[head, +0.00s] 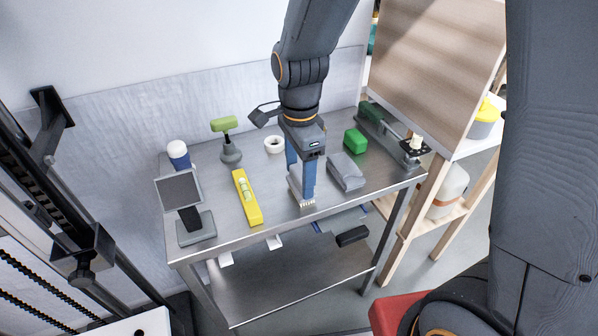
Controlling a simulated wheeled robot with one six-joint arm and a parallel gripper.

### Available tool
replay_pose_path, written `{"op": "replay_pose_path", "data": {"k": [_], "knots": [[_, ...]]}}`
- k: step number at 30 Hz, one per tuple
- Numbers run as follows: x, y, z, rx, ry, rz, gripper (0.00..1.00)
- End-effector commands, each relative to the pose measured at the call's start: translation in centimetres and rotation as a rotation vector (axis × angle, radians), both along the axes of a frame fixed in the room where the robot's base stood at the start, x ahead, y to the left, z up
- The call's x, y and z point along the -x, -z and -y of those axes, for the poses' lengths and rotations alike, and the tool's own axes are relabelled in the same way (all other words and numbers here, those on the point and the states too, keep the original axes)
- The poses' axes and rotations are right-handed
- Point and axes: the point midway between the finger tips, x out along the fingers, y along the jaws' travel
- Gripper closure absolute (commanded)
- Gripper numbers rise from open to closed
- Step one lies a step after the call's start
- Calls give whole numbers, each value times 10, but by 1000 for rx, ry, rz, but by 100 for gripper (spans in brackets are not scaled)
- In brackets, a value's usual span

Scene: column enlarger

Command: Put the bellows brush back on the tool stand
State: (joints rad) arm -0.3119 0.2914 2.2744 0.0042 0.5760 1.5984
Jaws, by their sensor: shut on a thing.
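My gripper (301,178) points down over the front middle of the metal table, its blue fingers shut on a small grey brush (296,187), which I take for the bellows brush. Pale bristles show at its lower end, close to the table top; I cannot tell whether they touch it. The fingers hide part of the brush. Which thing is the tool stand is not certain. A grey base with a dark post and a tilted square plate (179,190) stands at the table's left end. A green-topped piece on a round grey base (230,152) stands behind.
A yellow level (246,198) lies left of my gripper. A white roll (274,144), a blue-and-white cylinder (178,154), a grey block (346,172), a green block (355,141) and a grey device (384,127) also occupy the table (270,208). A wooden shelf unit (412,211) stands right.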

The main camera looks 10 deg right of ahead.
Motion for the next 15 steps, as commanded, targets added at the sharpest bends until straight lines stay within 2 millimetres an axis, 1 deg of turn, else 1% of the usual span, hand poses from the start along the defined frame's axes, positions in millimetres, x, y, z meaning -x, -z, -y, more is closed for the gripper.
{"op": "replay_pose_path", "data": {"k": [1,2,3,5,15], "knots": [[0,0,0,0,0,0,54],[0,0,0,0,0,0,35],[0,0,0,0,0,0,28],[0,0,0,0,1,0,18],[0,-2,0,0,0,1,18]]}}
